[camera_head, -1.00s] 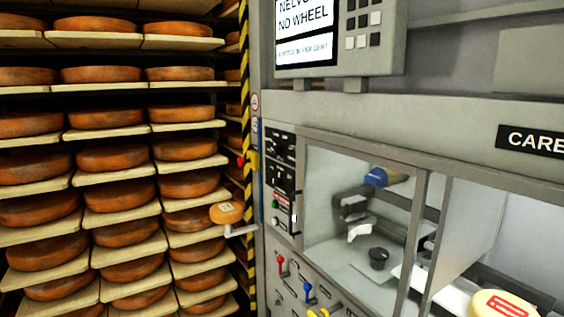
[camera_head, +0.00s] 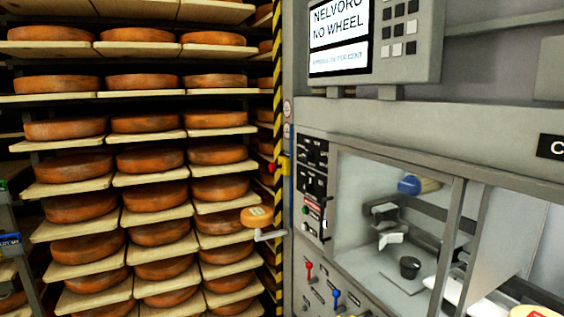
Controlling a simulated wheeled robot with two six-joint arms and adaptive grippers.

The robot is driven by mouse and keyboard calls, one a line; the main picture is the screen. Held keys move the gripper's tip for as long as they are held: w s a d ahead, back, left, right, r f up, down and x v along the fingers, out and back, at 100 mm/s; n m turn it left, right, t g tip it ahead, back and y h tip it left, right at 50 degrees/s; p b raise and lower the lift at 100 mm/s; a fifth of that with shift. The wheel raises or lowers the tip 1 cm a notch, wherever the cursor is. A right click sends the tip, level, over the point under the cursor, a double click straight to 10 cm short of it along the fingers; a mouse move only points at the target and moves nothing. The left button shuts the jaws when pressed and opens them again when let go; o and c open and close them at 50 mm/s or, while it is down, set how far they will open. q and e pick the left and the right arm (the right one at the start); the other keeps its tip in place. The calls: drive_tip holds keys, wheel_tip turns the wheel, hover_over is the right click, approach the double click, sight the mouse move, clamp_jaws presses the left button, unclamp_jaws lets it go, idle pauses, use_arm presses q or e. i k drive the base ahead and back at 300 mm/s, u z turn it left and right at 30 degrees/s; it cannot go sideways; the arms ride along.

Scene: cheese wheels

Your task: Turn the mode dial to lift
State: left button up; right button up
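A narrow black control panel (camera_head: 313,180) is on the grey machine's front, left of its window. It carries small switches and buttons, including a green one (camera_head: 306,210). The marks are too small to read, and I cannot tell which control is the mode dial or where it points. Below it are a red lever (camera_head: 309,266) and a blue lever (camera_head: 336,294). Neither of my grippers shows in the head view.
A screen (camera_head: 338,35) reading "NO WHEEL" is above the window. A crank with an orange knob (camera_head: 257,216) sticks out left of the panel. Racks of cheese wheels (camera_head: 150,191) fill the left. Inside the window are a small black cup (camera_head: 410,267) and a jointed metal mechanism (camera_head: 388,226).

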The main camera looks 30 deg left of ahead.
sight(308, 155)
drive_tip(key=u, duration=0.05)
drive_tip(key=k, duration=0.35)
drive_tip(key=u, duration=2)
drive_tip(key=i, duration=2.1)
drive_tip(key=z, duration=0.3)
